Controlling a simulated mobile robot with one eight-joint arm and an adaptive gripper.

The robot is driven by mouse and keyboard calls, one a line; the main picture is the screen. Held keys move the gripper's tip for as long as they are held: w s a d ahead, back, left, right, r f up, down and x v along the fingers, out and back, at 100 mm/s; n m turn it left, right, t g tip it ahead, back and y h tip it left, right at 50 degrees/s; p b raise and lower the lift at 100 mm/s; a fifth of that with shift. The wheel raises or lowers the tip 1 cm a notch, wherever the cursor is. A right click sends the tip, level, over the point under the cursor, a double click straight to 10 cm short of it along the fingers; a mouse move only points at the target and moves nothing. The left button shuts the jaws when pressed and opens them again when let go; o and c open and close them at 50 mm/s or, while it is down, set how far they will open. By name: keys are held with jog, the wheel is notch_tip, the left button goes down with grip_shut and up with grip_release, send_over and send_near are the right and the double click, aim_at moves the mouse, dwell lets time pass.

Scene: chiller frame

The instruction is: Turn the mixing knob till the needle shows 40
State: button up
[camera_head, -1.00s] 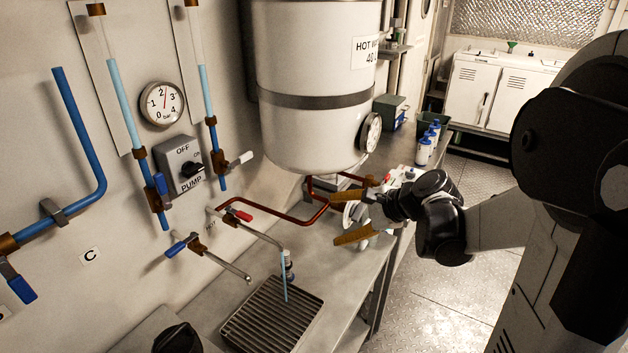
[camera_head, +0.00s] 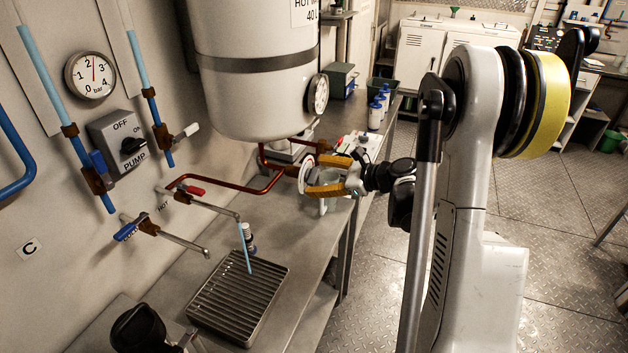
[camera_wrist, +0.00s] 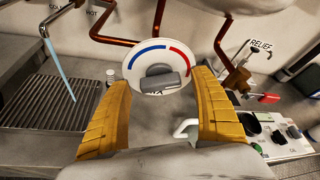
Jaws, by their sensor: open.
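The mixing knob is a grey handle (camera_wrist: 160,82) on a white round plate (camera_wrist: 152,50) with a blue and red arc, in the wrist view. The plate's white edge also shows in the head view (camera_head: 305,173), below the tank at the end of the copper pipe. My gripper (camera_head: 318,175) is open, its orange fingers pointing at the plate. In the wrist view the fingers (camera_wrist: 163,80) are on either side of the handle, apart from it. A round dial (camera_head: 317,95) on the tank's side is seen at a slant; its needle cannot be read.
A white cup (camera_wrist: 187,129) stands below and between my fingers. A drip grate (camera_head: 238,295) lies front left, under a thin water stream. The hot tank (camera_head: 255,70) hangs above.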

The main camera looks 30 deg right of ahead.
jog(key=shift+w+a+f, duration=0.2)
jog(key=shift+w+a, duration=0.1)
jog(key=shift+w, duration=0.25)
jog(key=c, duration=1.2)
